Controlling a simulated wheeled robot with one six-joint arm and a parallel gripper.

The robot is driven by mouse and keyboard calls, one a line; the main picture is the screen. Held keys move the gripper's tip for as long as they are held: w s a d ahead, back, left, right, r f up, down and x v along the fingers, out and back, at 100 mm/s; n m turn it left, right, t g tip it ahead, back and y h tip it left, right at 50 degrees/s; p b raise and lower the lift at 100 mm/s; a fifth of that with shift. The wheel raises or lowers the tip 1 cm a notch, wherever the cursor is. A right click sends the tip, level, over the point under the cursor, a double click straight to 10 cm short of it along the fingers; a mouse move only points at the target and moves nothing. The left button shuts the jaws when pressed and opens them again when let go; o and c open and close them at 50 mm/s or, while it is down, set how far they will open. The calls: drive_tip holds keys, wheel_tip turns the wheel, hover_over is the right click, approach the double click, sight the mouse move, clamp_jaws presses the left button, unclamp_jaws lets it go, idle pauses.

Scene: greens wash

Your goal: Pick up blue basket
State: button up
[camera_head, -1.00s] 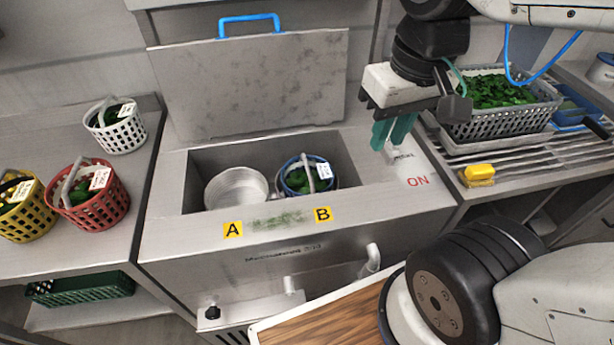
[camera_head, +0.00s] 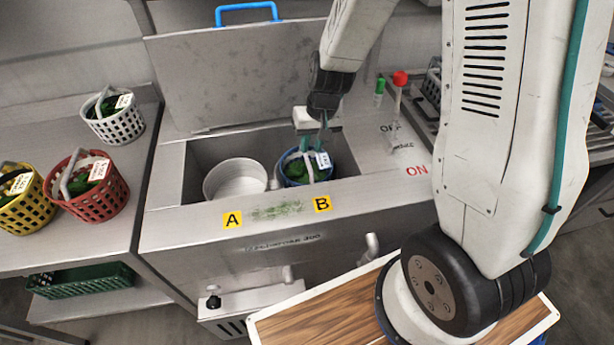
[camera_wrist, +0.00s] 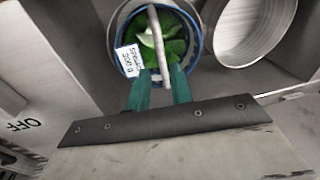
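The blue basket (camera_head: 292,179) sits in the right well of the steel washer, by label B, with green leaves and a white tag inside. In the wrist view the basket (camera_wrist: 200,44) shows a blue rim, and its pale handle (camera_wrist: 158,40) arches over the leaves. My gripper (camera_head: 313,146) is above the basket, close to the handle. In the wrist view the teal fingers of my gripper (camera_wrist: 160,78) are apart, with the lower end of the handle between or just beyond them. I cannot tell whether they touch it.
An empty metal pot (camera_head: 236,180) is beside the basket, near label A. The raised lid (camera_head: 245,80) stands behind the well. A red-knobbed lever (camera_head: 398,95) rises at right. White (camera_head: 115,125), red (camera_head: 95,200) and yellow (camera_head: 28,212) baskets stand on the left counter.

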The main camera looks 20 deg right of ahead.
sight(307, 157)
drive_tip(key=f, duration=0.2)
drive_tip(key=w+f, duration=0.1)
drive_tip(key=f, duration=0.2)
drive_tip(key=a+f, duration=0.1)
drive_tip(key=f, duration=0.2)
drive_tip(key=shift+w+a+f, duration=0.1)
drive_tip(key=shift+w+f, duration=0.05)
drive_tip(key=shift+w, duration=0.15)
drive_tip(key=shift+c, duration=0.3)
clamp_jaws()
idle(0.9)
